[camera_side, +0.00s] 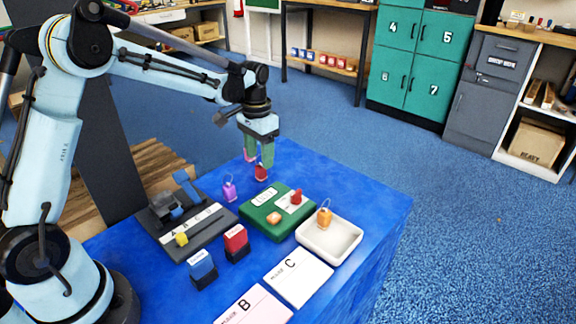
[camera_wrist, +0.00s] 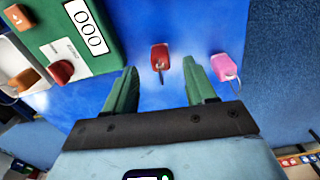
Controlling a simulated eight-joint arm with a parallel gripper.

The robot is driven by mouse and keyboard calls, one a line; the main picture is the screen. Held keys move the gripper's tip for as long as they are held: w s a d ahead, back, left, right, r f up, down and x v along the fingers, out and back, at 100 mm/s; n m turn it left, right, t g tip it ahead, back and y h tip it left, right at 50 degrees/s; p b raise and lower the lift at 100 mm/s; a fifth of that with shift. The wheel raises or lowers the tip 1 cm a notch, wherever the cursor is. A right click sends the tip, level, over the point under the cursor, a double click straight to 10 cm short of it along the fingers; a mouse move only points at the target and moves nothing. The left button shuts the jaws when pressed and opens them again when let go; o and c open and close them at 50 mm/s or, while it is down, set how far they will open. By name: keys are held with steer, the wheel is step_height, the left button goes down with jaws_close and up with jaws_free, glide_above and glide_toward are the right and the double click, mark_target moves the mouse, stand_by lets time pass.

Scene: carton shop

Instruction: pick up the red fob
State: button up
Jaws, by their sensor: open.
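A red fob (camera_side: 261,174) with a metal ring lies on the blue table, below my gripper (camera_side: 259,163). In the wrist view the red fob (camera_wrist: 160,55) shows ahead of the gap between the green fingertips of my gripper (camera_wrist: 160,80). The fingers are apart and nothing is between them. A pink fob (camera_wrist: 224,66) with a ring lies just right of the right finger in the wrist view. In the side view this pink fob (camera_side: 249,155) is partly hidden behind the fingers.
A green box (camera_side: 259,220) with red and orange pieces on top stands close by. A purple fob (camera_side: 229,190) lies to its left. An orange fob (camera_side: 324,217) is in a white tray (camera_side: 346,247).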

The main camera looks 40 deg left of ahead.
mark_target(260, 165)
steer(key=shift+f, duration=2.6)
steer(key=c, duration=1)
